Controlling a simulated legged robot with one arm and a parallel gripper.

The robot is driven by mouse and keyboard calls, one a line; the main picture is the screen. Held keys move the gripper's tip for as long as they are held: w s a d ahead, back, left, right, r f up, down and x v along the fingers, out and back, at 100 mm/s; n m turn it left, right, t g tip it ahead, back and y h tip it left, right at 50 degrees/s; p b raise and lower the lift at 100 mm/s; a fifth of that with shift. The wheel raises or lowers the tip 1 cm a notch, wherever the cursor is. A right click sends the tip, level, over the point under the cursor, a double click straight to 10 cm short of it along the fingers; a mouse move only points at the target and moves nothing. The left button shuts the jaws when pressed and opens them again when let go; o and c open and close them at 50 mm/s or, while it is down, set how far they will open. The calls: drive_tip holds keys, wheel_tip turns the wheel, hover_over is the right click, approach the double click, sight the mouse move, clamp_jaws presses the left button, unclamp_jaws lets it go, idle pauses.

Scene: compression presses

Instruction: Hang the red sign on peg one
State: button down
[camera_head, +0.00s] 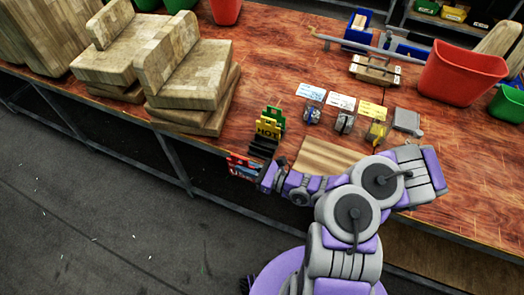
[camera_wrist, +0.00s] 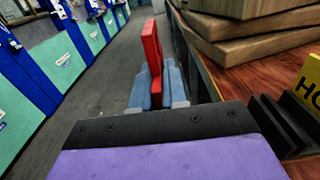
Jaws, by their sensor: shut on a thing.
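The red sign (camera_head: 243,167) is off the front edge of the workbench, beside a black slotted rack. In the wrist view the red sign (camera_wrist: 152,50) stands edge-on between two blue-grey fingers. My gripper (camera_wrist: 156,85) is shut on it; in the head view my gripper (camera_head: 258,178) is at the bench's front edge, in front of the rack. I cannot make out peg one in either view.
The black rack (camera_head: 262,148) holds a yellow HOT sign (camera_head: 268,129) and a green sign (camera_head: 276,114). Stacked wooden blocks (camera_head: 190,75) stand left of it. Small devices with cards, a red bin (camera_head: 460,80) and a wooden board (camera_head: 325,157) are on the right. Open floor lies in front.

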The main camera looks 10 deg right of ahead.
drive_tip(key=shift+d, duration=0.15)
drive_tip(key=shift+w+d, duration=0.2)
drive_tip(key=shift+w, duration=0.05)
drive_tip(key=w+d+b, duration=0.1)
drive_tip(key=w+d, duration=0.1)
drive_tip(key=w, duration=0.2)
drive_tip(key=w+d+f+b, duration=0.1)
drive_tip(key=w+d, duration=0.2)
drive_tip(key=w, duration=0.1)
drive_tip(key=w+d+b, duration=0.1)
drive_tip(key=w+d, duration=0.1)
drive_tip(key=w, duration=0.2)
drive_tip(key=shift+d+f, duration=0.2)
drive_tip(key=shift+f, duration=0.05)
drive_tip(key=shift+w+d+f+b, duration=0.15)
drive_tip(key=shift+w+f+b, duration=0.2)
drive_tip(key=shift+f, duration=0.3)
drive_tip(key=shift+w+d+f+b, duration=0.15)
drive_tip(key=shift+f+b, duration=0.25)
drive_tip(key=shift+f, duration=0.55)
drive_tip(key=shift+w+f, duration=0.1)
drive_tip(key=shift+f, duration=0.3)
drive_tip(key=shift+f+b, duration=0.15)
drive_tip(key=shift+b, duration=0.15)
